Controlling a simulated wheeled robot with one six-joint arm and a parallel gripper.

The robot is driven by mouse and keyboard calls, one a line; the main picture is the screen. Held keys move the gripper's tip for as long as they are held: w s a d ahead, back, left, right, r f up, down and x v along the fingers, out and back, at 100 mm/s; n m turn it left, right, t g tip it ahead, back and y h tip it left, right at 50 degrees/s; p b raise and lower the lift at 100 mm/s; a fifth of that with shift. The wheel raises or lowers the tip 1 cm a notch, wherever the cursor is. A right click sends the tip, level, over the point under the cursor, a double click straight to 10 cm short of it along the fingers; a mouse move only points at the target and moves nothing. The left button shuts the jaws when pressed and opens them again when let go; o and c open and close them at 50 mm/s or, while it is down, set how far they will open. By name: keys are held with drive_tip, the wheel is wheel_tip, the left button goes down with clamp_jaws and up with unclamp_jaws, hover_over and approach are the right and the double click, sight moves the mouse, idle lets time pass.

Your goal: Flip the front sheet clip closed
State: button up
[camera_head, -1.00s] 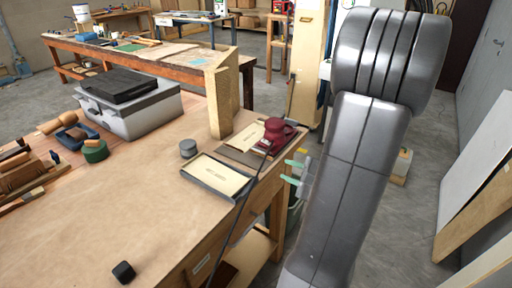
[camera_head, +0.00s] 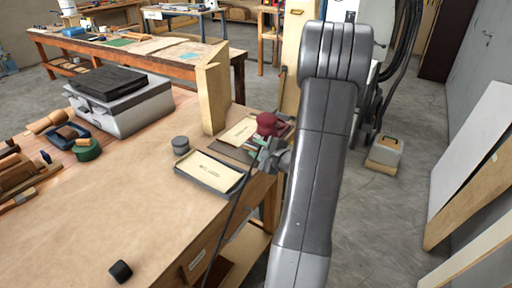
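Two sheets lie near the right edge of the workbench. The front sheet (camera_head: 208,171) is cream with small print and rests on a dark grey tray-like holder (camera_head: 207,186). The rear sheet (camera_head: 240,131) lies just behind it on a darker board. I cannot make out the front sheet's clip or its position. My gripper (camera_head: 264,154) is at the bench's right edge, just right of the front sheet and in front of the rear board. It is small and partly behind my arm, so I cannot tell its finger opening.
A maroon tool (camera_head: 268,124) with a dark cord stands behind my gripper. A tall wooden block (camera_head: 213,97), a grey round tin (camera_head: 180,145) and a grey case (camera_head: 122,108) stand on the workbench (camera_head: 120,205). The bench's middle is clear.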

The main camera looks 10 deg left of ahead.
drive_tip(key=shift+w+a+f, duration=0.1)
drive_tip(key=shift+w+a, duration=0.1)
drive_tip(key=shift+a, duration=0.1)
